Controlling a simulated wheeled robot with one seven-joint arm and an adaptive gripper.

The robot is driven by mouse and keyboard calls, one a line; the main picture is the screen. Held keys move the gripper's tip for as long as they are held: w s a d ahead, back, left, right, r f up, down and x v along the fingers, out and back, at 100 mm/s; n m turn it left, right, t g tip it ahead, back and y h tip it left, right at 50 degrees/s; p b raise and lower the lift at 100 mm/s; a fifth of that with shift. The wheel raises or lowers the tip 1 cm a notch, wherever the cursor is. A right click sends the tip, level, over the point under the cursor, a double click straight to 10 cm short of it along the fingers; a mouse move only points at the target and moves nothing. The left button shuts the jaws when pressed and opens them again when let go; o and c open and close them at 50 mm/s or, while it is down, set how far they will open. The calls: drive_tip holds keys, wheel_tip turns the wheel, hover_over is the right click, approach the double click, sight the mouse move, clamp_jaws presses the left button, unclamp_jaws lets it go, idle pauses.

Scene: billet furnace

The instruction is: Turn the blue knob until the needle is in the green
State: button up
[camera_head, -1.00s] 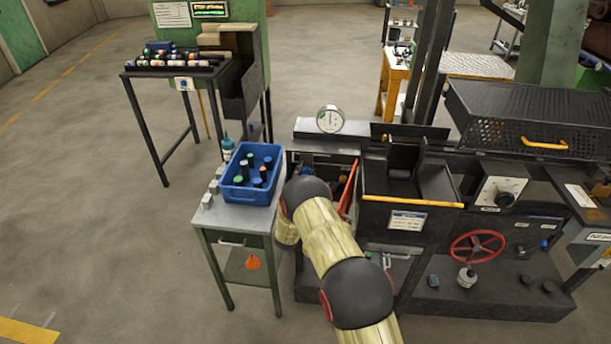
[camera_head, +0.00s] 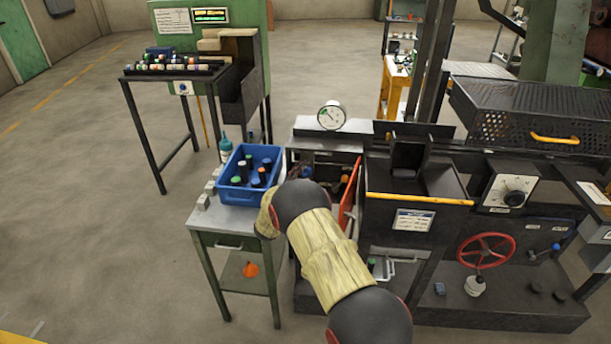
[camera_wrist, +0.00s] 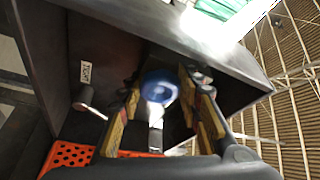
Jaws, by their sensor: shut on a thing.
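The blue knob (camera_wrist: 160,87) is in the middle of the wrist view, inside a dark open-fronted compartment. My gripper (camera_wrist: 161,95) is shut on it, with one finger on each side. In the head view my arm hides most of the gripper and the knob. The round white gauge (camera_head: 332,116) stands on top of the bench. Its needle slants to the upper left, near a small green patch on the dial. The dial is too small to tell if the needle lies within the green.
A blue crate (camera_head: 240,196) with bottles sits on a side table (camera_head: 213,217) at left. A label (camera_wrist: 86,72) and a lever (camera_wrist: 88,108) are left of the knob. A red handwheel (camera_head: 486,251) is at right.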

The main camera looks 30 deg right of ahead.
drive_tip(key=shift+m, duration=0.3)
drive_tip(key=o, duration=1.1)
drive_tip(key=shift+o, duration=0.4)
drive_tip(key=v, duration=1.2)
drive_tip(key=shift+r, duration=0.15)
